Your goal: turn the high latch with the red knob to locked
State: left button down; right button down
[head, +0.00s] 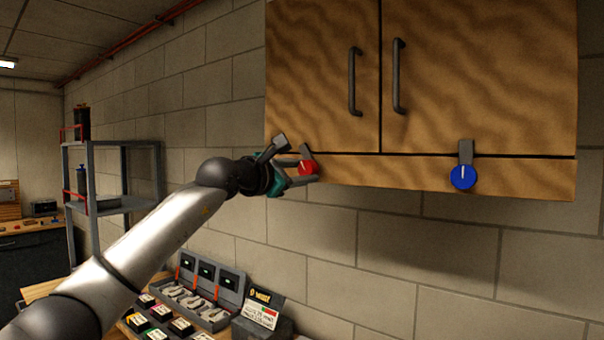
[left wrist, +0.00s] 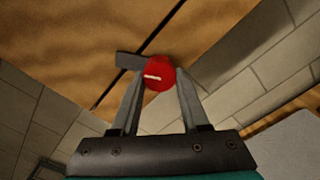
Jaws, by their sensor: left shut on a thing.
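The latch with the red knob (head: 308,168) is at the lower left of the wooden wall cabinet. A short grey bar (head: 305,152) rises from the knob, tilted slightly left of upright, across the seam under the door. My left gripper (head: 308,173) is shut on the red knob from the left. In the left wrist view the red knob (left wrist: 158,73) sits between the two fingertips, with a pale line on its face. The grey bar (left wrist: 130,60) sticks out to its left there and crosses the dark seam. My right gripper is not in view.
A second latch with a blue knob (head: 463,177) is at the cabinet's lower right, its bar upright. Two dark handles (head: 354,82) hang on the cabinet doors (head: 480,75). Below stand a bench with chargers (head: 210,290) and a sign (head: 262,308). A grey shelf (head: 120,205) stands left.

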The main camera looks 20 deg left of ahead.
pick_arm(q)
jog(key=m, duration=0.5)
jog(key=shift+r+m, duration=0.2)
jog(key=shift+m, duration=0.2)
dwell(0.4)
jog(key=shift+c, duration=2)
grip_release()
jog(key=shift+a+f, duration=0.1)
jog(key=shift+s+a, duration=0.2)
jog(key=shift+s, duration=0.4)
jog(key=b+v, duration=0.5)
jog(key=v, duration=0.9)
